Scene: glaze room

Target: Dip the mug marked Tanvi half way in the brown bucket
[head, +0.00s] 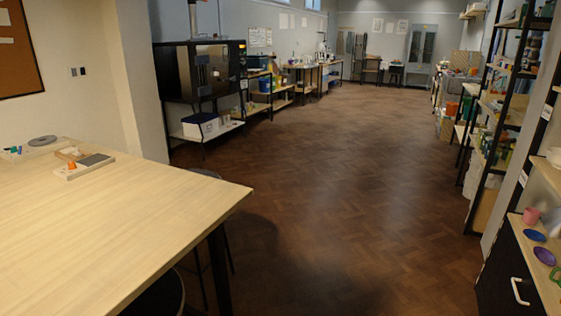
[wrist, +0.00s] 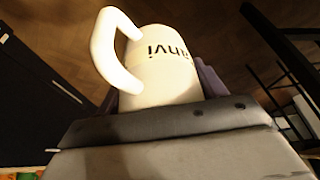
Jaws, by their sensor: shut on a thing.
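A cream-white mug (wrist: 165,82) with a large handle shows in the wrist view. Dark lettering on its side reads upside down in the picture as "anvi", with the start of the name out of sight. My gripper (wrist: 160,95) is shut on the mug, with a dark finger partly showing at each side of it. The mug's lower part in the picture is hidden behind the gripper body. My gripper and the mug do not show in the head view. I cannot make out a brown bucket in either view.
A pale wooden table (head: 110,220) fills the left front, with a small tray (head: 84,163) and a grey disc (head: 42,141). A counter at the right holds a pink cup (head: 531,215) and coloured dishes. Shelves line both sides. The wooden floor (head: 330,180) between is clear.

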